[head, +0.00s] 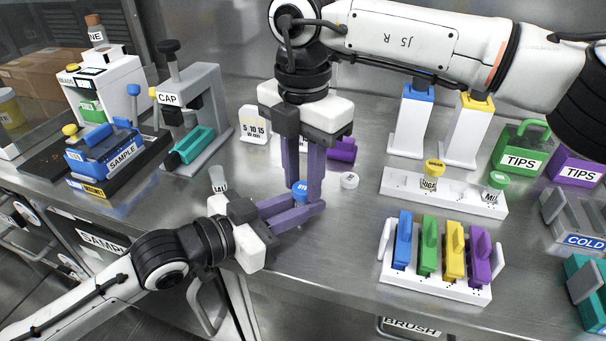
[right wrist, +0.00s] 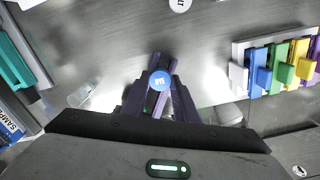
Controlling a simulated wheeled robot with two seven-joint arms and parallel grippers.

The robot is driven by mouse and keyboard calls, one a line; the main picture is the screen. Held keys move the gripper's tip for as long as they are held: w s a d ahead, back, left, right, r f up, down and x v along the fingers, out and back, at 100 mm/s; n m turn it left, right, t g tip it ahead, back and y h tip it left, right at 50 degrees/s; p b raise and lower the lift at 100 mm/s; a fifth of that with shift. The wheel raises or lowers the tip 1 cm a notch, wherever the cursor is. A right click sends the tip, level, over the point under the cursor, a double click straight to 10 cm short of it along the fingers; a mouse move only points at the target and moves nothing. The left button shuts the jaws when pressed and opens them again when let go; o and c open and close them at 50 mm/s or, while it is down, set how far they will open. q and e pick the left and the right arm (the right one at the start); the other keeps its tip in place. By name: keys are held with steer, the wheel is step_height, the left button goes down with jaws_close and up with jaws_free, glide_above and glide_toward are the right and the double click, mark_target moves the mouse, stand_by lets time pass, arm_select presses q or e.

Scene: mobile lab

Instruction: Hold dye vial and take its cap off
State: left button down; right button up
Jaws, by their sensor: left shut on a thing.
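The dye vial shows mainly as its blue cap marked DYE (head: 300,188), which also shows in the right wrist view (right wrist: 160,81); its body is mostly hidden by purple fingers. My left gripper (head: 298,212) reaches in from the lower left, shut on the vial below the cap. My right gripper (head: 304,190) points down from above, its fingers open on either side of the cap. In the right wrist view my right gripper (right wrist: 163,68) has the cap between its fingertips. I cannot tell whether the fingers touch the cap.
A white rack (head: 400,183) holds two capped vials. A rack of coloured clips (head: 430,289) stands front right. A grey CAP stand (head: 207,115) is left.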

jaws_close()
steer(key=n, duration=0.8)
steer(key=shift+n, duration=0.3)
steer(key=n, duration=0.8)
steer(key=shift+n, duration=0.3)
steer(key=n, duration=0.9)
steer(key=shift+r, duration=0.1)
steer(key=n, duration=1)
steer(key=shift+r, duration=0.15)
steer(key=shift+r, duration=0.95)
